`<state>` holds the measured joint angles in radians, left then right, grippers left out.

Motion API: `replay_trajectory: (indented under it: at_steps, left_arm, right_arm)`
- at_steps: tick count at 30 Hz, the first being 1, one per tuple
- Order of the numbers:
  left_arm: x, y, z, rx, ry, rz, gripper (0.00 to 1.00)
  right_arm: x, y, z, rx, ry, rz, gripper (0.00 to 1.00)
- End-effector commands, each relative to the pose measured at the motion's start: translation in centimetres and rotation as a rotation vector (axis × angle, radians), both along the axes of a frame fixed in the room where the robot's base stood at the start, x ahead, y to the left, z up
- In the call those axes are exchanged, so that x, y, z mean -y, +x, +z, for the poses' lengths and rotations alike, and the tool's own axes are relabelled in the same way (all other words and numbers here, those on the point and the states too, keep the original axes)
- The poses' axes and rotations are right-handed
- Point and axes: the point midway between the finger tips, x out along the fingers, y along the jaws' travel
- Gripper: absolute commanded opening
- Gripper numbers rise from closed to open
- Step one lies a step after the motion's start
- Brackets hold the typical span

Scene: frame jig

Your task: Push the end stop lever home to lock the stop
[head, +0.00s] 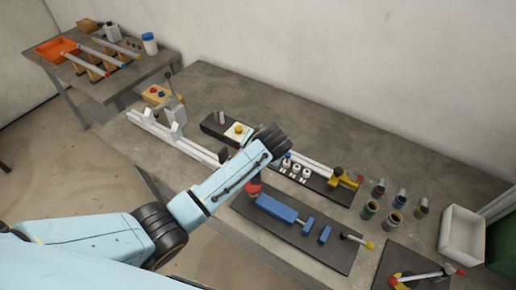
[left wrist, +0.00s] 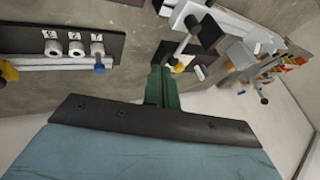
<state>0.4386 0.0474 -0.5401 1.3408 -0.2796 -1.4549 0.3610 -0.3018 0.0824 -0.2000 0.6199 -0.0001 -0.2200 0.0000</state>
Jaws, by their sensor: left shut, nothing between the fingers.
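In the head view a small dark piece (head: 223,155) at the rail may be the same part. My left gripper (left wrist: 162,76) is shut and empty, its green fingers close to the lever in the picture; whether they touch it I cannot tell. In the head view my left wrist hides the fingers. My right gripper is in neither view.
A yellow clamp (head: 344,178) sits at the rail's right end. A dark mat (head: 335,254) with blue tools lies in front. Several cups and a white bin (head: 461,232) stand at right.

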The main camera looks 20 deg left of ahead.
Motion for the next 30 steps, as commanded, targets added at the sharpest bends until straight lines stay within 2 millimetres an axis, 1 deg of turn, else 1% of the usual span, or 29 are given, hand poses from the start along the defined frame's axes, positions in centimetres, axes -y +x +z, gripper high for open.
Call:
replay_trajectory:
  at_steps: [1, 4, 10, 26, 28, 30]
  left_arm:
    - [0.3, -0.4, 0.6, 0.001, -0.003, -0.001, 0.0]
    - [0.6, -1.0, 1.7, 0.0, -0.003, -0.002, 0.0]
    - [0.9, -1.6, 2.7, 0.0, -0.002, -0.001, 0.0]
    - [1.0, -1.7, 2.8, -0.001, -0.001, -0.002, 0.0]
    - [1.0, -1.9, 2.6, -0.004, -0.006, -0.002, 0.0]
    - [1.0, -2.7, 2.2, -0.014, -0.022, -0.005, 0.0]
  right_arm:
    - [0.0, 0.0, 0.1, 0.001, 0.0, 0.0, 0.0]
    - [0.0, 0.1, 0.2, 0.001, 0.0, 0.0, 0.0]
    - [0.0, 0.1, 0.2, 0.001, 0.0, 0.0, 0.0]
    - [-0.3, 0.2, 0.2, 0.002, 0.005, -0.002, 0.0]
    - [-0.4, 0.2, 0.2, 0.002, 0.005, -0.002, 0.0]
    - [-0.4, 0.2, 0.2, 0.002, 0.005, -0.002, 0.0]
